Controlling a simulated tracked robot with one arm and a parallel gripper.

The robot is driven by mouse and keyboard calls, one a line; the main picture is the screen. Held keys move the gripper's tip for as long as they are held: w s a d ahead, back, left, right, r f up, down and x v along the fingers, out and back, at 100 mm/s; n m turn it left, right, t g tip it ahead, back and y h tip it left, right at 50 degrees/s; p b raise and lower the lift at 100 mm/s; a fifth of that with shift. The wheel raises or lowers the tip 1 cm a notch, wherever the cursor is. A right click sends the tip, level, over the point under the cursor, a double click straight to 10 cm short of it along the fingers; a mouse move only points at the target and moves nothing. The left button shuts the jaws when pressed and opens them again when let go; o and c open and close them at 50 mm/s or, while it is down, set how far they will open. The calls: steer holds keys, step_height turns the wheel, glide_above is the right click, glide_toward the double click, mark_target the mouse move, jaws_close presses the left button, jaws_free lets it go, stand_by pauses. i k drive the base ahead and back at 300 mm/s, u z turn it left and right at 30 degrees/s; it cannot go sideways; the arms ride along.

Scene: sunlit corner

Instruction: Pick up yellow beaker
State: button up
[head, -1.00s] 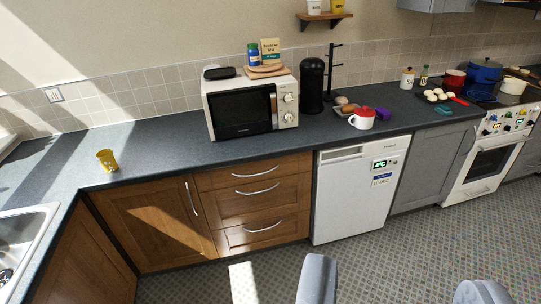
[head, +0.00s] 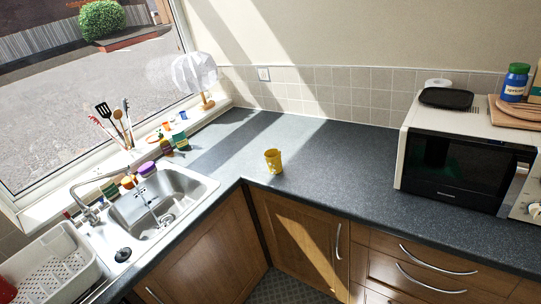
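The yellow beaker (head: 273,161) stands upright on the dark countertop (head: 318,170), near its front edge and close to the inner corner by the sink. Nothing touches it, and its whole near side shows. My gripper is not in the head view now.
A microwave (head: 463,160) stands on the counter at right. The sink (head: 160,205) is at left, with a white dish rack (head: 52,268), sponges and bottles around it. A utensil holder (head: 127,138) stands by the window. The counter around the beaker is clear.

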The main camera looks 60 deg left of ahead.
mark_target(274, 162)
steer(key=u, duration=0.4)
steer(key=i, duration=1.1)
steer(key=u, duration=1.4)
steer(key=i, duration=0.85)
steer(key=u, duration=0.4)
steer(key=k, duration=0.9)
steer(key=u, duration=0.2)
steer(key=i, duration=0.9)
steer(key=z, duration=0.1)
